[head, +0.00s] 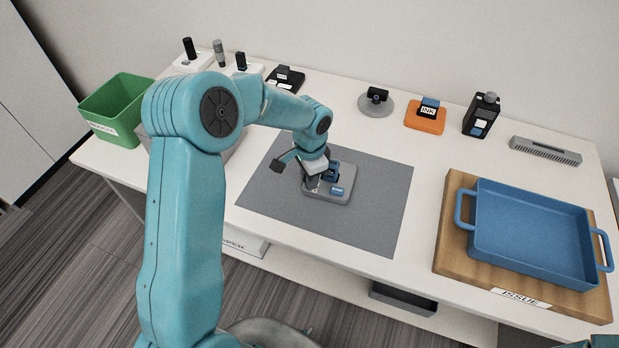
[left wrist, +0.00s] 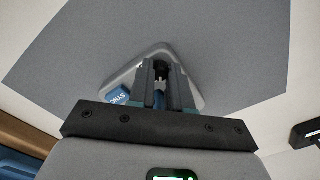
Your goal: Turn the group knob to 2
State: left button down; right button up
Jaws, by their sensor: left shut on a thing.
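A grey device (head: 341,194) with a blue label stands on the dark grey mat (head: 268,195) in the middle of the table. My left gripper (head: 316,183) reaches down to it from above and covers part of it. In the left wrist view the two fingers of my left gripper (left wrist: 161,88) are shut on a dark knob (left wrist: 161,71) on top of the grey device (left wrist: 138,62). The blue label (left wrist: 119,95) sits beside the fingers, its text only partly readable. The knob's pointer and numbers are hidden or too small to read. My right gripper is not in view.
A green bin (head: 118,105) stands at the left end. A blue tray (head: 530,230) lies on a wooden board (head: 449,225) at right. The mat around the device is clear.

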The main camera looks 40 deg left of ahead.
pick_arm(q)
jog(key=m, duration=0.4)
jog(key=shift+m, duration=0.7)
jog(key=c, duration=1)
grip_release()
jog(key=shift+c, duration=0.2)
notch_tip(320, 180, up, 16)
jog(key=b, duration=0.1)
jog(key=shift+s+d+r, duration=0.15)
jog(key=shift+s+r, duration=0.05)
